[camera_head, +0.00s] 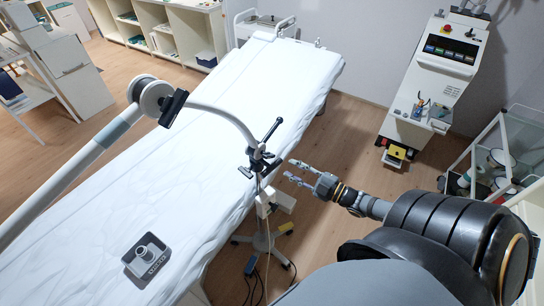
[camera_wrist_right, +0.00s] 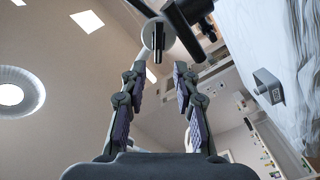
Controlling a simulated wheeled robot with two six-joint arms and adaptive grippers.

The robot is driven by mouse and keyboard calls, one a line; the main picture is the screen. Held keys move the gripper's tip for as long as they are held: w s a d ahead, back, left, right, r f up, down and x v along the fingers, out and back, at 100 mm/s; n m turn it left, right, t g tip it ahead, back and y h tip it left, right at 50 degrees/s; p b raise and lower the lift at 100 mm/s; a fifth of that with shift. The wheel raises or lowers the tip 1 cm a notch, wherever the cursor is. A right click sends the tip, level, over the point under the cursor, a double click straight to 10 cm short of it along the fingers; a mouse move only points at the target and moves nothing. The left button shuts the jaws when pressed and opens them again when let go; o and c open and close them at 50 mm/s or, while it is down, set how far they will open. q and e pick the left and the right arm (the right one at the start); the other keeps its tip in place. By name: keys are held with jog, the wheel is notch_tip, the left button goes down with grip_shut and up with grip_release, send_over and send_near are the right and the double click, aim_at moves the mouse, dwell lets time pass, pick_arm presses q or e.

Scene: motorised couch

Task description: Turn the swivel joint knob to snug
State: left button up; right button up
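A jointed pale arm reaches over the couch (camera_head: 110,190). Its round swivel joint (camera_head: 152,96) carries a black bar-shaped knob (camera_head: 173,108); the joint (camera_wrist_right: 150,32) and its black knob (camera_wrist_right: 157,45) also show beyond my fingers in the right wrist view. The arm's curved tube ends in a black clamp (camera_head: 258,163) with a black handle (camera_head: 272,130) at the couch's right edge. I cannot tell which one the task names. My right gripper (camera_head: 291,168) is open and empty, just right of the clamp and apart from it. The fingers (camera_wrist_right: 160,68) are spread in the wrist view. My left gripper is not in view.
A grey boxy device (camera_head: 148,258) lies on the couch. Below the clamp is a stand (camera_head: 262,240) with cables. A white machine (camera_head: 435,75) stands at the upper right, a glass-shelved cart (camera_head: 500,150) at the right. Open floor lies between couch and machine.

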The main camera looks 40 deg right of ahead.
aim_at(271, 157)
jog(key=b+x, duration=0.4)
jog(key=x, duration=0.5)
jog(key=shift+w+a+f+b, duration=0.1)
jog(key=shift+w+f+b, duration=0.05)
jog(key=shift+w+b, duration=0.25)
jog(key=shift+w+a, duration=0.1)
jog(key=shift+w, duration=0.25)
jog(key=shift+r, duration=0.2)
jog(key=shift+c, duration=0.4)
grip_shut()
